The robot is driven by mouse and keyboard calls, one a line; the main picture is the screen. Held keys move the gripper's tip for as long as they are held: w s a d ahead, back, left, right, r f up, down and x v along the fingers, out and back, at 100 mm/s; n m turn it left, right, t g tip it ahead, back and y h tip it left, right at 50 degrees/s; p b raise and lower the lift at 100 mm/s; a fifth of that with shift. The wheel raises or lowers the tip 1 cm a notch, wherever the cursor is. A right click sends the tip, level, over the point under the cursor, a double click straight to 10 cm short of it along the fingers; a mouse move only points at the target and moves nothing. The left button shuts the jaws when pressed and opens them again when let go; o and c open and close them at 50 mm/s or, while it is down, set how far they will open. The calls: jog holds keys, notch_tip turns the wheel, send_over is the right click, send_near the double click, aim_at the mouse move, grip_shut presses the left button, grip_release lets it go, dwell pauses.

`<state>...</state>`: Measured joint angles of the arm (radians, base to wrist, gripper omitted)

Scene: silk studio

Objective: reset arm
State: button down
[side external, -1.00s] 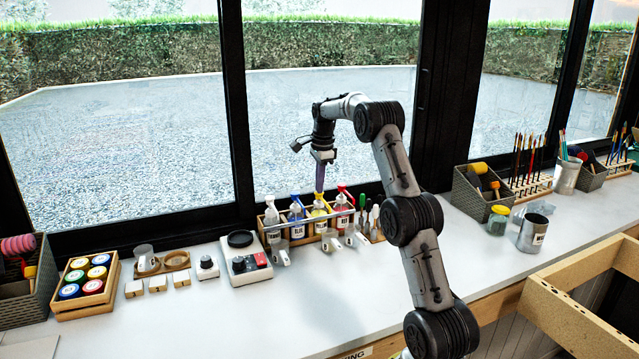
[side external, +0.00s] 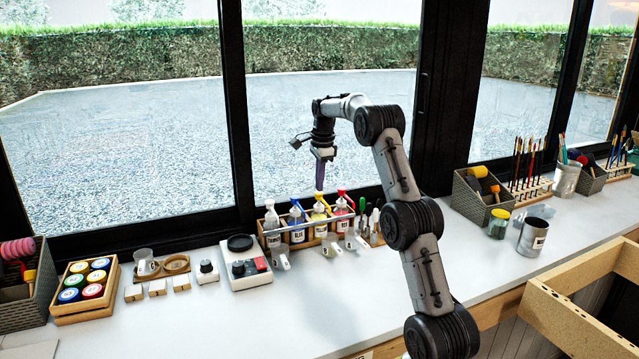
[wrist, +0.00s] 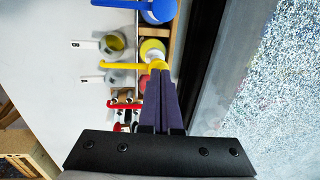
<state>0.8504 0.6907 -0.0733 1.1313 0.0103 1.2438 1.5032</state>
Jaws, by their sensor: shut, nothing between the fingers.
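My gripper (side external: 320,188) points down over the rack of pump bottles near the window, in the side view. Its purple fingers are shut with nothing between them. In the wrist view the closed fingertips (wrist: 160,75) show next to the yellow pump head (wrist: 120,66). The fingertips appear just above the yellow-topped bottle (side external: 320,213); whether they touch it cannot be told. The blue-topped bottle (side external: 296,220) stands to its left and the red-topped bottle (side external: 341,208) to its right, all in a wooden rack.
A white-topped bottle (side external: 271,221) stands at the rack's left end. A white device (side external: 245,262) and a crate of paint jars (side external: 85,289) lie further left. Baskets, brushes and a metal can (side external: 533,236) stand right. The window is close behind; the front worktop is mostly clear.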

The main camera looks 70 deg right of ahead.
jog(key=shift+r, duration=1.5)
jog(key=w+a+r+n+t, duration=0.1)
jog(key=a+r+n, duration=0.1)
jog(key=a+r, duration=0.65)
jog(key=w+a+r+n+t, duration=0.15)
jog(key=a+r, duration=0.35)
jog(key=a, duration=0.6)
jog(key=s+a+r+n+t, duration=0.1)
jog(key=s+a+n, duration=0.3)
jog(key=a, duration=0.3)
jog(key=s+a+r+n, duration=0.1)
jog(key=s+a+n, duration=0.25)
jog(key=a, duration=0.45)
jog(key=s+a+f+n, duration=0.4)
jog(key=s+f+n, duration=0.3)
jog(key=s+n, duration=0.1)
jog(key=s+a+f+n+y, duration=0.1)
jog(key=s+a+f+n, duration=0.3)
jog(key=s+f+n, duration=0.4)
jog(key=shift+s+a+t, duration=0.15)
jog(key=shift+s+t, duration=0.1)
jog(key=shift+t, duration=0.2)
